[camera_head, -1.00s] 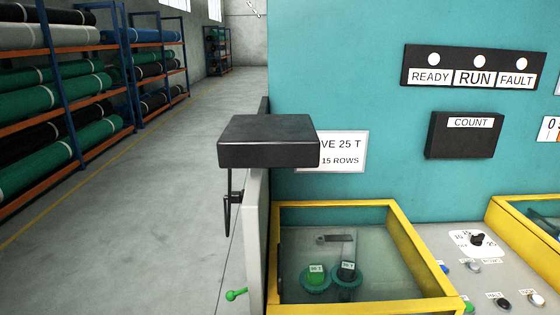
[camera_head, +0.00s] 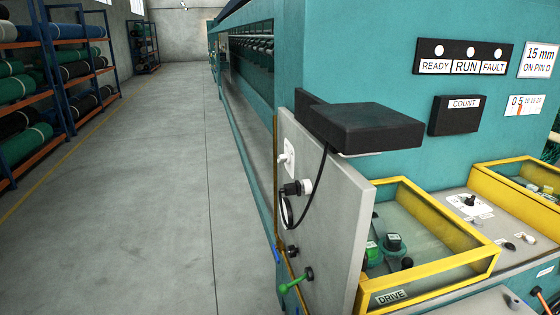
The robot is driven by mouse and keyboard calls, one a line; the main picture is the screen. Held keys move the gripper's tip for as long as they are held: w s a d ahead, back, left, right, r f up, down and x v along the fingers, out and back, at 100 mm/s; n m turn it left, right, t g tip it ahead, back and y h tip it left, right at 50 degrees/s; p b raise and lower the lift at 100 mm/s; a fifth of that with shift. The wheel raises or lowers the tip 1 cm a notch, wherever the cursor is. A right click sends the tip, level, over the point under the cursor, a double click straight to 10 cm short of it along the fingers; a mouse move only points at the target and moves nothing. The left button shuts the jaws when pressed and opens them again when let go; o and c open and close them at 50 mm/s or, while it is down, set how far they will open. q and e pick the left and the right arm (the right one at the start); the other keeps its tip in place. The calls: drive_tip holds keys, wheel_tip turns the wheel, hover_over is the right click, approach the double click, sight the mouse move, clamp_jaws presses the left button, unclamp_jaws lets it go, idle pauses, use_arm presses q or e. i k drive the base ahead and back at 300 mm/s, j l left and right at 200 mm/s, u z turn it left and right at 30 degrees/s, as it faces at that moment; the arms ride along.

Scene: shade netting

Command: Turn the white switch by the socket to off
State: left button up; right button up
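A white switch (camera_head: 287,155) with a small protruding lever sits on a white plate, on the side face of a grey panel (camera_head: 338,215). Below it is a black and white plug or socket fitting (camera_head: 298,187) with a black cable running up from it. The switch is seen at a slant, so I cannot tell its setting. Neither of my grippers is in view.
A black box (camera_head: 362,127) juts out above the grey panel. A green-handled lever (camera_head: 292,284) and a black knob (camera_head: 292,251) stick out lower on the panel. Yellow-framed covers (camera_head: 440,270) lie to the right. The grey floor (camera_head: 150,200) at left is clear, with roll racks beyond.

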sight(285, 158)
drive_tip(key=i+j, duration=0.15)
drive_tip(key=j, duration=0.2)
drive_tip(key=i+j, duration=0.15)
drive_tip(key=j, duration=0.2)
drive_tip(key=i+j+z, duration=0.1)
drive_tip(key=j, duration=0.2)
drive_tip(key=i+j, duration=0.2)
drive_tip(key=j, duration=0.15)
drive_tip(key=i+j, duration=0.1)
drive_tip(key=j, duration=0.25)
drive_tip(key=i+z, duration=0.05)
